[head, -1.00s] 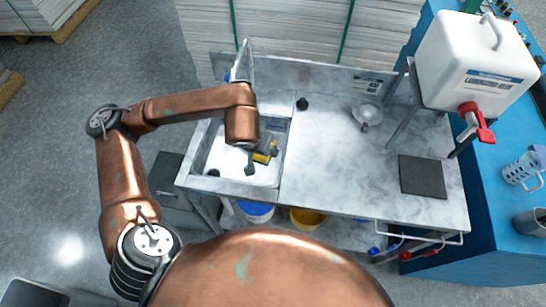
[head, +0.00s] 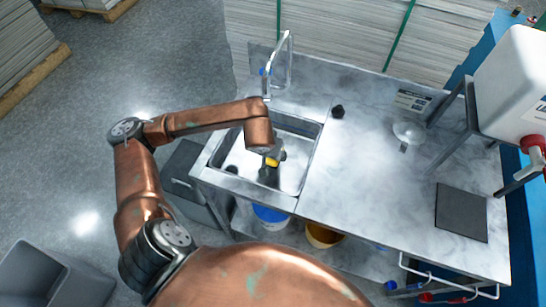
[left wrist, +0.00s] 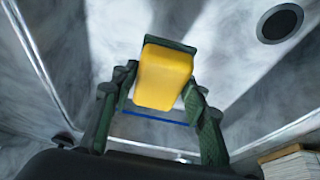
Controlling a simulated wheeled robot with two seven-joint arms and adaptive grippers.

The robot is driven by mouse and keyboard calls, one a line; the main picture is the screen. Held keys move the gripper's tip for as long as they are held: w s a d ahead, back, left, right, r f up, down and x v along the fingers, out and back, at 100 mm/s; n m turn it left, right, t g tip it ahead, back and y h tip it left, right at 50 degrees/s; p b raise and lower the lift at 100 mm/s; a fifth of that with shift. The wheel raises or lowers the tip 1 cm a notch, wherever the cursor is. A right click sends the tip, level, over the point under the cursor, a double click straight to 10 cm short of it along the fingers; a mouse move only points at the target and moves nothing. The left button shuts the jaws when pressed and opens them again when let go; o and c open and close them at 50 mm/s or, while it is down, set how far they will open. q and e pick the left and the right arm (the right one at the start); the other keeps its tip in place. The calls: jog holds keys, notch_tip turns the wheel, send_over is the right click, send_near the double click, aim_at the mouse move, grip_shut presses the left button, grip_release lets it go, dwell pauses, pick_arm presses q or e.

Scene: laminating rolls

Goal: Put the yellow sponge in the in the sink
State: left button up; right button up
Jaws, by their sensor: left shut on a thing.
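The yellow sponge (head: 271,161) shows as a small yellow patch under my left wrist in the head view. In the left wrist view the sponge (left wrist: 165,75) sits between the green fingers of my left gripper (left wrist: 165,95), which is shut on it. The metal sink (head: 298,168) is set into the left end of the counter. My left gripper (head: 270,174) is over the basin in the head view, partly hidden by its own arm. I cannot tell whether the sponge touches the sink floor. My right gripper is out of view.
A tall faucet (head: 288,65) stands behind the sink. The drain (left wrist: 280,23) is clear of the sponge. A small black object (head: 337,111), a grey dish (head: 408,132) and a dark square mat (head: 462,212) lie on the counter, which is otherwise mostly clear.

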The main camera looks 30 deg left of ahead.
pick_arm(q)
jog(key=f, duration=0.1)
jog(key=w+a+f, duration=0.1)
jog(key=shift+w+a+f, duration=0.2)
jog(key=shift+w+f, duration=0.1)
jog(key=f, duration=0.1)
jog(key=f+b, duration=0.1)
jog(key=f, duration=0.1)
jog(key=shift+w+a+f, duration=0.15)
jog(key=shift+w+f, duration=0.05)
jog(key=shift+f, duration=0.1)
jog(key=shift+r, duration=0.1)
jog(key=o, duration=0.7)
jog(key=shift+f, duration=0.25)
jog(key=o, duration=0.5)
jog(key=shift+r, duration=0.1)
